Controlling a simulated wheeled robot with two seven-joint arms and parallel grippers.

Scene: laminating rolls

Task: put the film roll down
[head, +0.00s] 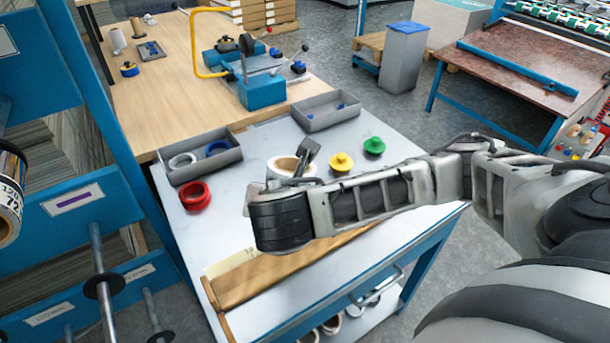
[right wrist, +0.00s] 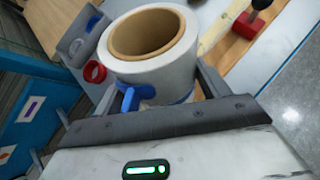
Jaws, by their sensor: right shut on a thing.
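The film roll (head: 281,167), white with a brown cardboard core, is over the white-topped table and partly hidden behind my right arm. My right gripper (head: 306,157) is shut on it. In the right wrist view the film roll (right wrist: 150,64) sits between the two fingers with its open core facing up toward the camera. A blue part (right wrist: 130,98) shows against the roll's near side. Whether the roll's lower end touches the table cannot be told. My left gripper is not in view.
A blue rack (head: 60,200) stands left.

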